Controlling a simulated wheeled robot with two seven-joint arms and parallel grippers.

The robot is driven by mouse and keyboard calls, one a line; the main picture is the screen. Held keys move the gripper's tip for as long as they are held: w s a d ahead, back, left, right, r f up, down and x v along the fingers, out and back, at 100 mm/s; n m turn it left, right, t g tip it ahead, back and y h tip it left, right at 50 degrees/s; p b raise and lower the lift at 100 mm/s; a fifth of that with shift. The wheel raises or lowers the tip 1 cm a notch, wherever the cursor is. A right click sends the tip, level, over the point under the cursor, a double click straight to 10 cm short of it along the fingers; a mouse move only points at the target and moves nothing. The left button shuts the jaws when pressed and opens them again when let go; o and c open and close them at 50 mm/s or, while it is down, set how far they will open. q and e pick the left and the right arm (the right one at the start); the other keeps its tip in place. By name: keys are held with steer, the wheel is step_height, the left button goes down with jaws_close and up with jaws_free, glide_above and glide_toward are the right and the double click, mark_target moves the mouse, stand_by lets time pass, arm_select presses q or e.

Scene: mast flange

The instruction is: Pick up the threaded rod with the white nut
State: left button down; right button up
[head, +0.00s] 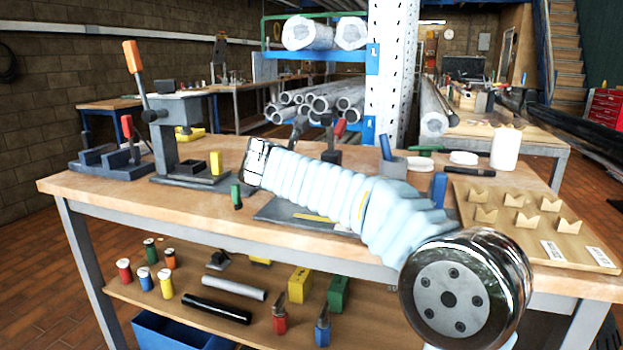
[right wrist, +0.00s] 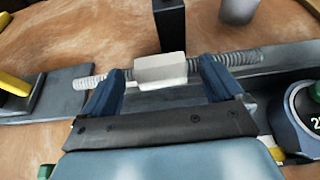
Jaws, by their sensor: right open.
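In the right wrist view the grey threaded rod (right wrist: 232,60) lies roughly level across the picture. The white nut (right wrist: 160,68) is a pale block around its middle. My right gripper (right wrist: 161,74) is open, with one blue finger on each side of the nut. The fingers overlap the rod in the picture; I cannot tell whether they touch it. The rod and nut cannot be made out in the head view, where my right arm reaches in from the right over the workbench (head: 95,190). My left gripper is not in view.
A dark upright post (right wrist: 170,25) stands just behind the nut. In the head view, a lever press (head: 165,135) stands at the left and a wooden board with V-blocks (head: 490,235) lies at the right.

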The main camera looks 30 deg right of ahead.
steer(key=c, duration=1.6)
steer(key=shift+r, duration=0.1)
